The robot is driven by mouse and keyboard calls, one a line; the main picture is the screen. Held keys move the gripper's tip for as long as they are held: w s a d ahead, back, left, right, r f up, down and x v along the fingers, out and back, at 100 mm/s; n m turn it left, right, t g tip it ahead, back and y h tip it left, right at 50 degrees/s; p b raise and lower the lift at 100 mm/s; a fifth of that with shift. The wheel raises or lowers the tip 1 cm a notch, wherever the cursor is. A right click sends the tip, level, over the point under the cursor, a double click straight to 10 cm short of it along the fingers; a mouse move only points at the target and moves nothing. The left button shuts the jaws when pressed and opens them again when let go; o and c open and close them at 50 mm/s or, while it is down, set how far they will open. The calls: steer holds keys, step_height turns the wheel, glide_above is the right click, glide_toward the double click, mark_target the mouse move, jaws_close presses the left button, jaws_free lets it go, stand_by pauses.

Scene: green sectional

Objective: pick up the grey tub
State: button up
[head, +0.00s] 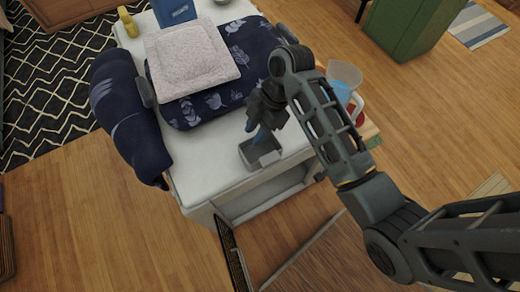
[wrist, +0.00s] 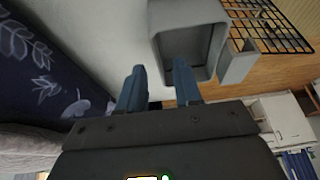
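The grey tub (head: 247,157) is a small open box near the front edge of the white top. In the wrist view the tub (wrist: 222,22) shows its hollow inside, with a lighter grey flap-like piece along its right side. My gripper (head: 257,133) points down at the tub. In the wrist view my gripper (wrist: 160,75) has its two blue fingers apart, with nothing shut between them. The right finger overlaps the tub's opening and the left finger is outside its left wall. I cannot tell whether either finger touches the tub.
The white cabinet top (head: 205,165) also bears a dark blue leaf-patterned pad (head: 255,45) and a pale cushion (head: 190,55). A dark blue roll (head: 128,115) hangs at the left. A clear jug (head: 344,75) stands right of my arm. A black wire rack (wrist: 270,22) is beyond the tub.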

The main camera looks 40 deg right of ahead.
mark_target(252, 147)
steer(key=x, duration=0.4)
steer(key=shift+d+f, duration=0.1)
steer(key=shift+f, duration=0.1)
jaws_close()
